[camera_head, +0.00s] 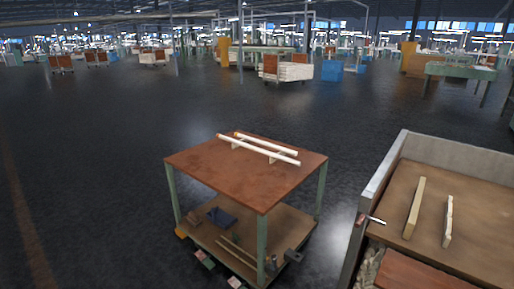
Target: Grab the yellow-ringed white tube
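Two long white tubes lie nearly side by side on small supports on a brown-topped cart. The back tube (268,144) has a faint yellowish tint near its left end; the front tube (258,150) looks plain white. The picture is too small to show a yellow ring clearly on either tube. Both tubes slant from upper left to lower right and look unobstructed. My gripper is not in view, so its state does not show.
The cart (205,160) has green legs and a cluttered lower shelf. A grey-walled bin (385,170) with wooden strips inside stands at the right, a small red-and-white item (367,218) at its near left edge. Dark floor is open left of and behind the cart.

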